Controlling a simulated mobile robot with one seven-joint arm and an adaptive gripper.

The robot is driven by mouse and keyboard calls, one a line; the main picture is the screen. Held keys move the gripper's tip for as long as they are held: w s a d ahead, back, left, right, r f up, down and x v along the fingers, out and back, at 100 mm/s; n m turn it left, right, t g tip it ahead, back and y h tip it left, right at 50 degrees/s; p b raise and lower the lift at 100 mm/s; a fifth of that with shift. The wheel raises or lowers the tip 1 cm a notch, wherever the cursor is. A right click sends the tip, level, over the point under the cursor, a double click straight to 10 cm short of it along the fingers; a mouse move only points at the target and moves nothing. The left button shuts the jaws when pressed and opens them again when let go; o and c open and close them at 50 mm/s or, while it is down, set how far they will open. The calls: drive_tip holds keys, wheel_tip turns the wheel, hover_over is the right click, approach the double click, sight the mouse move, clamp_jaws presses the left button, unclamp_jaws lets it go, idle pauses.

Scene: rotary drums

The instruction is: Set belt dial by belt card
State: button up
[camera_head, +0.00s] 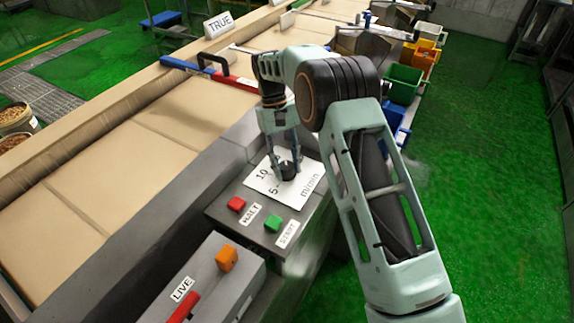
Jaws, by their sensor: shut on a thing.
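A white dial plate (262,188) lies on the grey control box, with "10", "5" and "m/min" printed on it. The dark belt dial (287,171) sits at its middle, partly covered by my fingers. My gripper (286,160) points down from above and is shut on the dial. Where the dial's pointer stands is hidden. A white card reading "TRUE" (219,25) stands beyond the belt at the top. I cannot make out a belt card with a speed on it.
A red button (236,204) marked "HALT" and a green button (273,223) marked "START" sit in front of the dial. A "LIVE" box (215,290) with a red lever and orange block is nearer. The belt (110,160) runs along the left. Coloured bins (404,84) stand behind my arm.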

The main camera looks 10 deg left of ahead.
drive_tip(key=m, duration=0.2)
drive_tip(key=m+y, duration=0.1)
drive_tip(key=m, duration=0.1)
drive_tip(key=shift+m+g+y, duration=0.3)
drive_tip(key=shift+g, duration=0.1)
drive_tip(key=shift+m+y+b, duration=0.3)
drive_tip(key=shift+m+y, duration=0.4)
drive_tip(key=shift+m, duration=1)
drive_tip(key=o, duration=1.2)
drive_tip(key=shift+c, duration=0.2)
drive_tip(key=v, duration=1.2)
drive_tip(key=shift+w+d, duration=0.1)
